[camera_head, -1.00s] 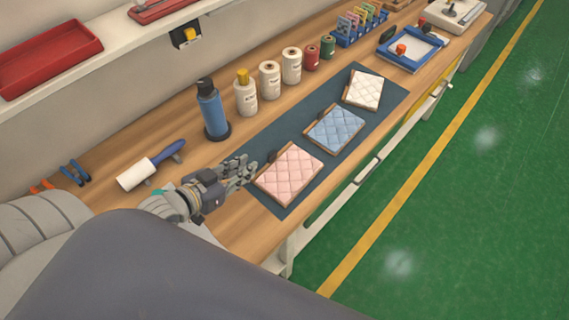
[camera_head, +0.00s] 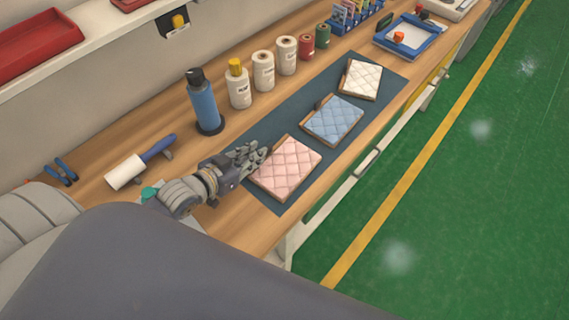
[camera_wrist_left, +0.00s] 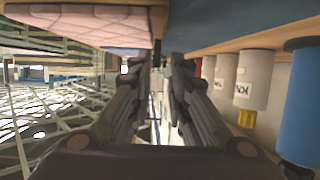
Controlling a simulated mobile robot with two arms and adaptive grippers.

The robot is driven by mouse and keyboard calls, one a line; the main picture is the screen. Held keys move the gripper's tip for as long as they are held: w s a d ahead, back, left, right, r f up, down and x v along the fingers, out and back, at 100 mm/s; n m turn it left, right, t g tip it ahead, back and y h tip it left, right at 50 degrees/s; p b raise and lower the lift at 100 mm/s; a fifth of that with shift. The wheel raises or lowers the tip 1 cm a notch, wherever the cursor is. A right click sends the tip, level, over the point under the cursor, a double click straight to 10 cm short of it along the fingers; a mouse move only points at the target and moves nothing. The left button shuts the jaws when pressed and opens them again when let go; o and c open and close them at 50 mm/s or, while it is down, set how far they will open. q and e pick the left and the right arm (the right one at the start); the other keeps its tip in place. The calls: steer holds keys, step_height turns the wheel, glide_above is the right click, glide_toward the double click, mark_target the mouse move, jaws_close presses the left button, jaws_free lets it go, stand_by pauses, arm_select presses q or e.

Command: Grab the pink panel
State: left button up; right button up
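The pink panel (camera_head: 288,169) is quilted, with a brown edge, and lies flat on the dark mat (camera_head: 292,207) at its near end. My left gripper (camera_head: 256,157) is at the panel's upper left edge, with its fingertips over or touching that edge; I cannot tell which. In the left wrist view, which looks upside down, the pink panel (camera_wrist_left: 85,27) is at the upper left. There my left gripper (camera_wrist_left: 158,66) shows a gap between its fingers, with a small dark tab at the panel's edge in line with the gap. My right gripper is not in view.
A blue panel (camera_head: 334,121) and a white panel (camera_head: 361,79) lie further along the mat. A blue bottle (camera_head: 205,105), thread spools (camera_head: 263,72) and a lint roller (camera_head: 139,163) stand or lie behind. The bench's front edge is at the right, above a green floor.

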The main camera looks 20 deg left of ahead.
mark_target(267, 147)
arm_select(q)
steer(key=shift+w+d+p, duration=0.25)
steer(key=shift+w+p, duration=0.1)
steer(key=shift+w, duration=0.2)
steer(key=x, duration=0.3)
steer(key=shift+w+d+r+p, duration=0.1)
steer(key=shift+d+p, duration=0.05)
steer(key=shift+p, duration=0.25)
steer(key=shift+w+d+f, duration=0.1)
steer(key=shift+w+f, duration=0.15)
steer(key=shift+w, duration=0.15)
steer(key=shift+c, duration=0.6)
jaws_close()
